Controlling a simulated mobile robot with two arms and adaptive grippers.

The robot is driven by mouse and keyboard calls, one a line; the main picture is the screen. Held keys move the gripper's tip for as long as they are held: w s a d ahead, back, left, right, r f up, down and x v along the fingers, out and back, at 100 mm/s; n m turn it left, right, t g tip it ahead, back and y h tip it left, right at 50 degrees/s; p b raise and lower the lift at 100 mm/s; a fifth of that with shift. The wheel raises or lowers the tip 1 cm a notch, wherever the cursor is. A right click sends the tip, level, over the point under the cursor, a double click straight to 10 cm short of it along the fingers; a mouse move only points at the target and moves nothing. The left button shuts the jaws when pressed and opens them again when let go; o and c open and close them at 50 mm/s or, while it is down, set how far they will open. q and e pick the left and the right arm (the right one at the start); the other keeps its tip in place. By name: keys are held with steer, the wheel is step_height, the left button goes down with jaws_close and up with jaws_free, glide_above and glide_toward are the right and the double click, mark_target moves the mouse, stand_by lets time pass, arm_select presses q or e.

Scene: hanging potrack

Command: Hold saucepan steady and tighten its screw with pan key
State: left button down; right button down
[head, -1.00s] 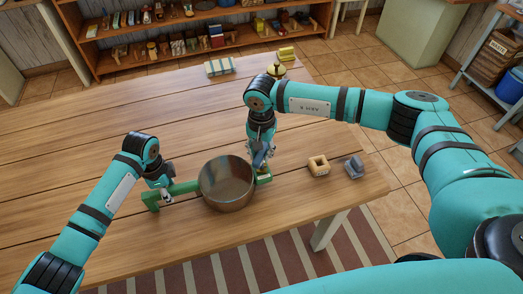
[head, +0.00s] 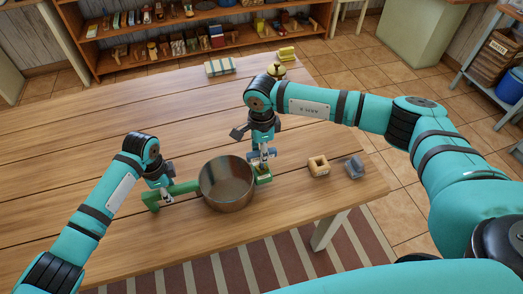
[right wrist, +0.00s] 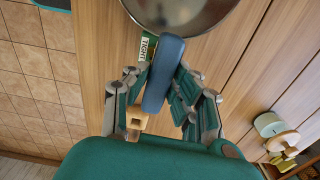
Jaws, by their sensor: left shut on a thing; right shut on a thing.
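The saucepan (head: 227,186) stands upright on the table, with its green handle (head: 185,188) pointing left. My left gripper (head: 167,196) is shut on the handle. A green piece (head: 263,178) adjoins the pan's right side; in the right wrist view it shows as a label reading "TIGHT" (right wrist: 148,48). My right gripper (head: 264,160) is above this piece, shut on the blue pan key (right wrist: 164,75). The key's far end lies beside the label in the wrist view. The screw is hidden, so I cannot tell whether the key sits on it.
A wooden block with a square hole (head: 318,166) and a grey-blue object (head: 354,167) lie to the right on the table (head: 100,120). A striped cloth-like item (head: 220,66) and a yellow object (head: 286,54) are at the back. The table's left and middle are clear.

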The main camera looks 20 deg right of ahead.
steer(key=m, duration=0.3)
steer(key=shift+m, duration=0.4)
steer(key=shift+n, duration=0.8)
steer(key=shift+r, duration=1.55)
steer(key=shift+r, duration=0.1)
steer(key=shift+r, duration=2.45)
